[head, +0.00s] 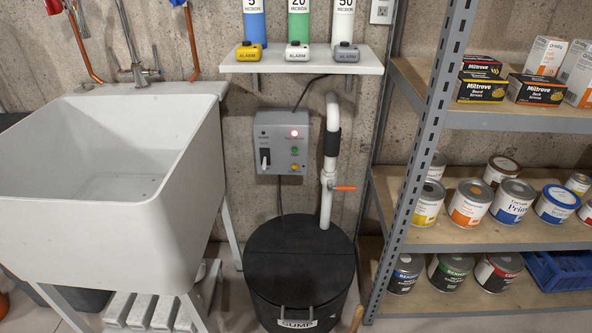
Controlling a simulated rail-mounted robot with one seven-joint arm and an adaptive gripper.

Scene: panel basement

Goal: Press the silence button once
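A grey control box (275,137) is fixed to the concrete wall above the black sump basin (290,255). A red light (295,133) glows at its upper right. A dark switch (265,158) with a pale lever is at its lower left. My gripper is not in view.
A white pipe (329,170) with an orange valve handle rises right of the box. A white sink (120,190) stands left, metal shelving (430,120) right. The wall shelf (270,67) above holds yellow, white and grey alarm units (297,51) before filter cartridges.

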